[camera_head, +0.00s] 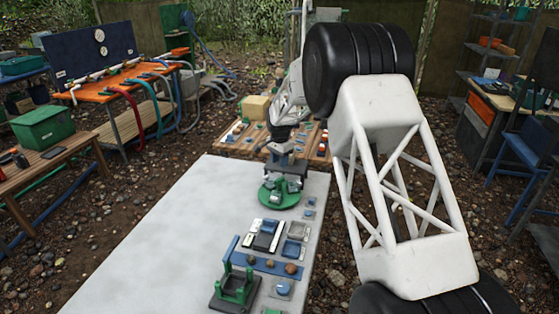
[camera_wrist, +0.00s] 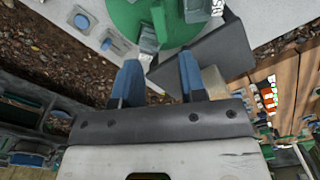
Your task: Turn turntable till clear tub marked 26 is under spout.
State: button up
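The green turntable (camera_head: 279,194) sits near the far end of the pale table in the head view. It fills the top middle of the wrist view (camera_wrist: 128,20), with a raised green piece (camera_wrist: 158,18) on it. A small greyish, clear-looking tub (camera_wrist: 148,42) is at its near edge; no number is readable. My gripper (camera_wrist: 160,62) is open, its two blue fingers apart, just short of that tub. In the head view my gripper (camera_head: 286,165) is just behind the turntable and partly hides it. A dark slanted panel (camera_wrist: 205,55) is beside the right finger. I cannot make out the spout.
Small trays (camera_head: 265,235), a blue rack with brown balls (camera_head: 268,264) and a green stand (camera_head: 235,288) occupy the near right of the table. The table's left side (camera_head: 150,245) is clear. A wooden bench with small items (camera_head: 235,140) stands behind.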

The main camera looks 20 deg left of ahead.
aim_at(280, 179)
jog(key=shift+f, duration=4.35)
grip_shut()
